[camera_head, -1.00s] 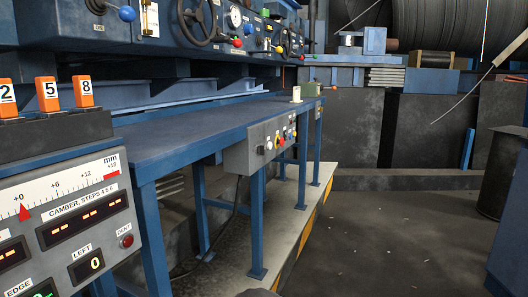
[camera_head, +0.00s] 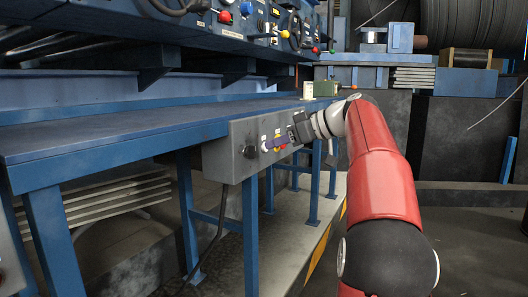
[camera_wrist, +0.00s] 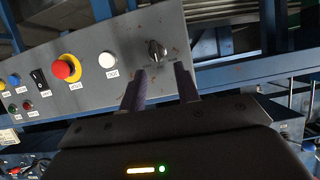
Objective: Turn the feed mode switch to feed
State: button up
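A grey control box (camera_head: 230,158) hangs under the front edge of the blue bench. In the wrist view, a dark rotary switch with a small pointer (camera_wrist: 157,50) sits on the box face (camera_wrist: 210,50), with small labels below it that I cannot read. It looks like the feed mode switch. In the head view it is a dark knob (camera_head: 250,151) near the box's left end. My gripper (camera_wrist: 161,72) is open, with its two fingers just short of the switch, one to each side of it in the picture. The gripper (camera_head: 272,146) is in front of the box in the head view.
Beside the switch are a white button (camera_wrist: 107,60), a red mushroom button on yellow (camera_wrist: 65,68), a black rocker (camera_wrist: 37,80) and small coloured buttons. The blue bench top (camera_head: 130,130) is above the box. A bench leg (camera_head: 250,235) and a cable (camera_head: 217,220) are below.

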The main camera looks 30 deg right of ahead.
aim_at(255, 148)
jog(key=x, duration=0.7)
jog(key=shift+w+d+r, duration=0.1)
jog(key=shift+w+d, duration=0.1)
jog(key=shift+w, duration=0.2)
jog(key=c, duration=0.6)
jog(key=shift+c, duration=0.2)
